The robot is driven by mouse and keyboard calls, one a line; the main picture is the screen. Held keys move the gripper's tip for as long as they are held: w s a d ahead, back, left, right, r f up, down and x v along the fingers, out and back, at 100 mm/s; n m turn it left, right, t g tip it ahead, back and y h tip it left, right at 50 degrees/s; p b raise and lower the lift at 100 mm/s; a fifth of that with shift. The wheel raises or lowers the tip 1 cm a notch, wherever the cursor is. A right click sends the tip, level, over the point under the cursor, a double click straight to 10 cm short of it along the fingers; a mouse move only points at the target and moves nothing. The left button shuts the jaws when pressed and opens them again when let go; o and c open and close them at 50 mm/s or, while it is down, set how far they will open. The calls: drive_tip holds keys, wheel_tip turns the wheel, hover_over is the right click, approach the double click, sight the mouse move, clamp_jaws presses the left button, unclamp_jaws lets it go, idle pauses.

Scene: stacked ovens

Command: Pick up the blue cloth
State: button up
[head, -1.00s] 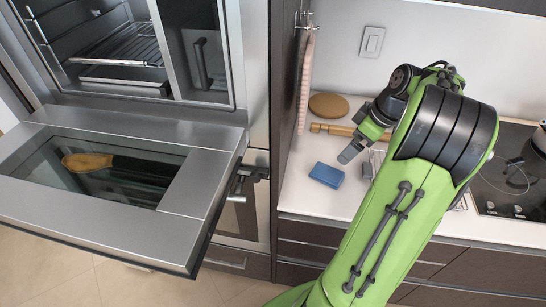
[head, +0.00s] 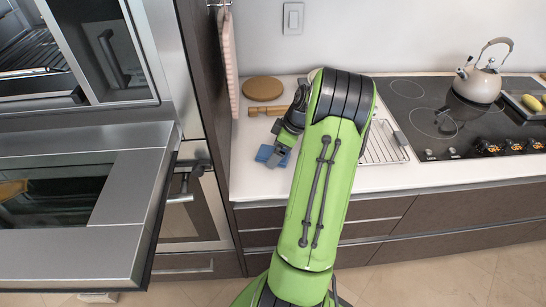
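The blue cloth (head: 265,154) is a small folded block on the white counter, left of my arm. My gripper (head: 277,160) is at the cloth, pointing down over its right part and hiding some of it. At this size I cannot tell whether the fingers are open or shut, or whether they touch the cloth. The cloth appears to rest on the counter.
The opened oven door (head: 110,240) juts out at the left. A rolling pin (head: 268,111) and a round wooden board (head: 263,88) lie behind the cloth. A wire rack (head: 383,143) is right of my arm. A kettle (head: 478,80) stands on the cooktop (head: 425,105).

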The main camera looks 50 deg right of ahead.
drive_tip(key=shift+w+f, duration=0.2)
drive_tip(key=shift+f, duration=0.4)
drive_tip(key=shift+r, duration=0.15)
drive_tip(key=shift+c, duration=1.2)
drive_tip(key=c, duration=1)
wheel_tip(320, 180, up, 10)
drive_tip(key=shift+p, duration=1.15)
drive_tip(key=o, duration=0.5)
drive_tip(key=c, duration=0.3)
drive_tip(key=shift+s, duration=0.1)
